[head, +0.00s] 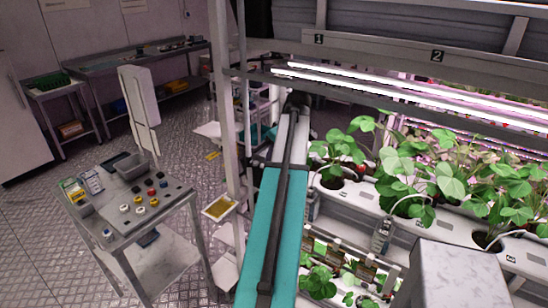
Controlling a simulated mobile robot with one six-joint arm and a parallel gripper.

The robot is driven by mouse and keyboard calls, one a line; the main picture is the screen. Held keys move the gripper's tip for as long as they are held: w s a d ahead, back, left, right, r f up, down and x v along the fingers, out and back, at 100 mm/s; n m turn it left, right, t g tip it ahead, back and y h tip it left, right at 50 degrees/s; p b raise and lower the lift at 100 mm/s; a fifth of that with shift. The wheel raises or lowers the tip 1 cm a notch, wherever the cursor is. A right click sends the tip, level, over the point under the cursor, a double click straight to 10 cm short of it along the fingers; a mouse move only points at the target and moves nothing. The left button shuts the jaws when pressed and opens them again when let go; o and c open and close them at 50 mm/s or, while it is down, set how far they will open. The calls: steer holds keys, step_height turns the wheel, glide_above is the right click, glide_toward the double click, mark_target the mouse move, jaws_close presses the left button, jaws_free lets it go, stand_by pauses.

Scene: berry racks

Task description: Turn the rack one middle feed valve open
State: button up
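The rack sign 1 (319,39) is on the upper beam, above the left part of the planted rack. Under it, strawberry-like plants grow in a white gutter (352,205), with a lower planted level below. I cannot make out the middle feed valve; the rack's left end is partly covered by a long teal and black link, which seems to be my arm. My gripper is not visible, so its place relative to the valve cannot be told.
A metal cart (150,215) with small coloured parts and a grey bin stands at left. A rack post (226,110) rises beside the arm. A yellow sticky card (219,208) is near the post. Benches (135,58) line the back wall.

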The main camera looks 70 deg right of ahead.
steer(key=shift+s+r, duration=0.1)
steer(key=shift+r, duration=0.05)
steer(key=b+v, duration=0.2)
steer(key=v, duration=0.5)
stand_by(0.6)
